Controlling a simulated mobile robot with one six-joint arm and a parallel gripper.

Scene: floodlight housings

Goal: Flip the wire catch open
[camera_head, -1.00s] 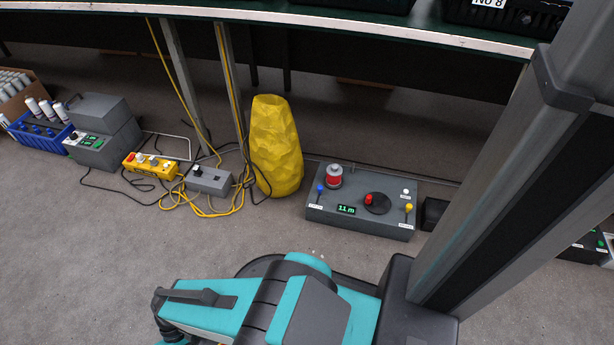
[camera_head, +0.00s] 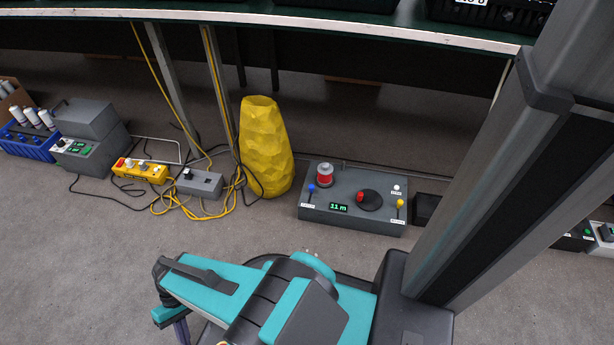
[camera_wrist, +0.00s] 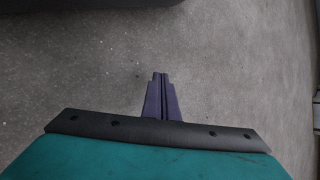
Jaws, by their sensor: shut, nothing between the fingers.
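No wire catch can be made out in either view, and no floodlight housing is recognisable. My gripper (camera_wrist: 161,77) shows in the wrist view with its two dark purple fingers together and nothing between them. It points at bare grey floor. In the head view my teal arm is at the bottom, and the fingers only partly show at its lower left end.
A grey control box (camera_head: 352,222) with levers, a yellow faceted vase (camera_head: 265,150), a small grey box (camera_head: 200,184), a yellow switch box (camera_head: 141,170), a grey device (camera_head: 92,150) and a blue crate (camera_head: 28,147) stand on the floor. Cables lie among them. A bench (camera_head: 330,38) runs above.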

